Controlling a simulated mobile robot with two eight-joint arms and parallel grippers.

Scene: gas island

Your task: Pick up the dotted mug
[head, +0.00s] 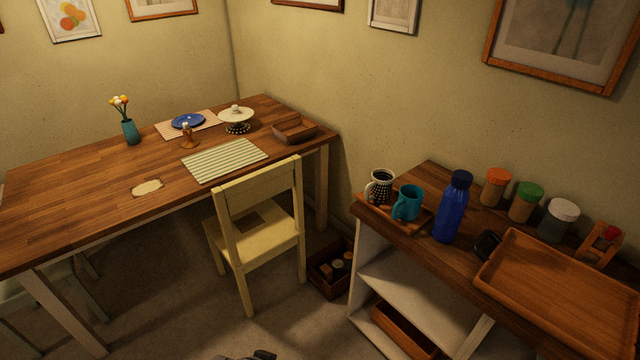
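The dotted mug (380,188) is black with white dots and a pale rim and handle. It stands upright at the left end of a small wooden tray (413,229) on the sideboard at the right. A teal mug (408,203) stands on the same tray, just to its right and nearer to me. Neither of my grippers can be made out. Only a small dark piece shows at the bottom edge, left of centre, and I cannot tell which part of me it is.
The sideboard (461,258) also holds a blue bottle (453,210), several lidded jars and a large wooden tray (562,292). A yellow chair (260,217) stands at the dining table (85,196). A crate (325,277) sits on the floor between table and sideboard.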

